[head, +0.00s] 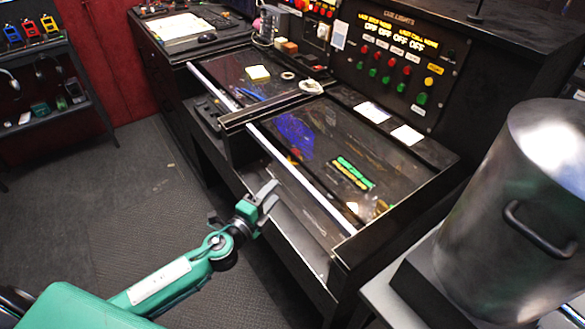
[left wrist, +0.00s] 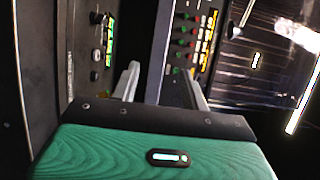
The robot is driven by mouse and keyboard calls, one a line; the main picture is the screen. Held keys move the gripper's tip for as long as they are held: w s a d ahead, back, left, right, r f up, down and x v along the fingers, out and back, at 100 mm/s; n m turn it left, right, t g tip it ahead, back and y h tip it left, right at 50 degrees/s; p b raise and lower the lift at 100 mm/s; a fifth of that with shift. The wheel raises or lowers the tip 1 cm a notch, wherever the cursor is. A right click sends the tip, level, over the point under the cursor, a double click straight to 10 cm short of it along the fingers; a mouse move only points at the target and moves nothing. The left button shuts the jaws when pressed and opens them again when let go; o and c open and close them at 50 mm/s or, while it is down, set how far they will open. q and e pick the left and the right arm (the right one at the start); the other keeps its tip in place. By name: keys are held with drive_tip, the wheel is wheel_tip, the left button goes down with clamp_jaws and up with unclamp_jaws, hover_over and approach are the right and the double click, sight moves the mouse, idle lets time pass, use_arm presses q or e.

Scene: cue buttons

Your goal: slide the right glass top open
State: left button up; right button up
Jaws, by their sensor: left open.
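The right glass top (head: 318,160) is the nearer dark glass panel on the black console. Its pale metal front rail (head: 300,178) runs along its left edge. Through or on the glass I see blue, green and yellow patches. My left gripper (head: 268,193) is open and empty, just left of the rail and beside the console's front; I cannot tell whether it touches anything. In the left wrist view the two grey fingers of the left gripper (left wrist: 163,85) stand apart, with the console's dark surfaces and lit buttons beyond. My right gripper is in neither view.
The left glass top (head: 250,75) lies beyond, with its own pale rail. The cue lights panel (head: 400,60) stands behind the console. A large metal pot (head: 515,200) with a black handle stands at the right. Grey floor (head: 110,220) is clear at the left.

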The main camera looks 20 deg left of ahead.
sight(290, 174)
use_arm(q)
drive_tip(key=p+x, duration=0.1)
drive_tip(key=x, duration=0.8)
drive_tip(key=shift+w+p, duration=0.2)
drive_tip(key=shift+p, duration=0.1)
drive_tip(key=shift+w+d+f, duration=0.1)
drive_tip(key=shift+w+d, duration=0.1)
drive_tip(key=shift+w, duration=0.35)
drive_tip(key=shift+c, duration=0.3)
clamp_jaws()
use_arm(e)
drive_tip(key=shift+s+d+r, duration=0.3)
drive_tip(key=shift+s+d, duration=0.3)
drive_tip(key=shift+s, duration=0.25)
